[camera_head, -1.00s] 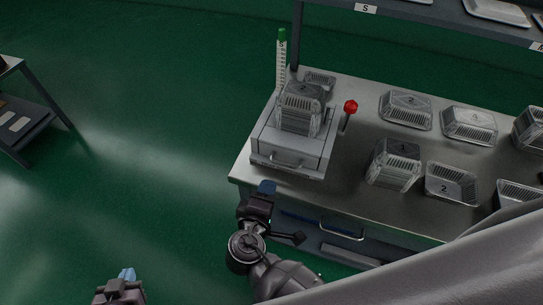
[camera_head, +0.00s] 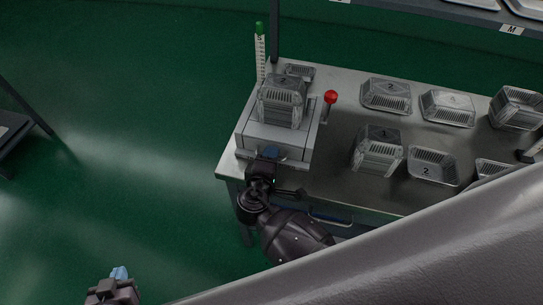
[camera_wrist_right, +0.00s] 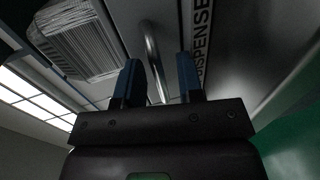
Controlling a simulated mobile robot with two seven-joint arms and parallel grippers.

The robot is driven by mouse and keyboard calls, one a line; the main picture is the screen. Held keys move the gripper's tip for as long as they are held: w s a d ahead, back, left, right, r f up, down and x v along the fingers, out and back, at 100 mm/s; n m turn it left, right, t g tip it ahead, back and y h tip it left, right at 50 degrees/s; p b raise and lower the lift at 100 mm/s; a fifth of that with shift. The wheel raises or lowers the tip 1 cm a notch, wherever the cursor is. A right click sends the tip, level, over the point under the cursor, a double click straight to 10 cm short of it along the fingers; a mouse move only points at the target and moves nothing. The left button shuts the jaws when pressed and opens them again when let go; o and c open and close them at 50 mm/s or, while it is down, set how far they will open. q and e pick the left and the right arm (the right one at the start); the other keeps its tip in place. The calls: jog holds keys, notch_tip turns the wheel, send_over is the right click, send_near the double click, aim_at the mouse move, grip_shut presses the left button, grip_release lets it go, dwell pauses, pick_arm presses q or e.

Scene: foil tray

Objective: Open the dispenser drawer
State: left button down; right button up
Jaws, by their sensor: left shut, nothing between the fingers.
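The dispenser (camera_head: 305,140) is a grey box at the table's left end, with a stack of foil trays (camera_head: 281,103) on it. Its front carries a curved metal handle, mostly hidden by my right gripper in the head view. My right gripper (camera_head: 270,153) is at the dispenser front. In the right wrist view, the gripper (camera_wrist_right: 160,78) is open, its two blue fingers on either side of the handle (camera_wrist_right: 153,55), apart from it. A "DISPENSE" label (camera_wrist_right: 201,40) runs beside the handle. My left gripper (camera_head: 119,273) is shut and empty, low at the left, far from the dispenser.
A red-knobbed lever (camera_head: 330,97) stands right of the dispenser, and a green-topped scale post (camera_head: 260,50) behind it. Several foil trays (camera_head: 386,96) stand across the table (camera_head: 340,180). A shelf (camera_head: 420,10) runs along the back. Green floor is free to the left.

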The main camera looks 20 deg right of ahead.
jog(key=shift+w+d, duration=0.15)
jog(key=shift+w, duration=0.05)
pick_arm(q)
jog(key=shift+s+f, duration=0.2)
jog(key=shift+s, duration=0.1)
pick_arm(e)
grip_shut()
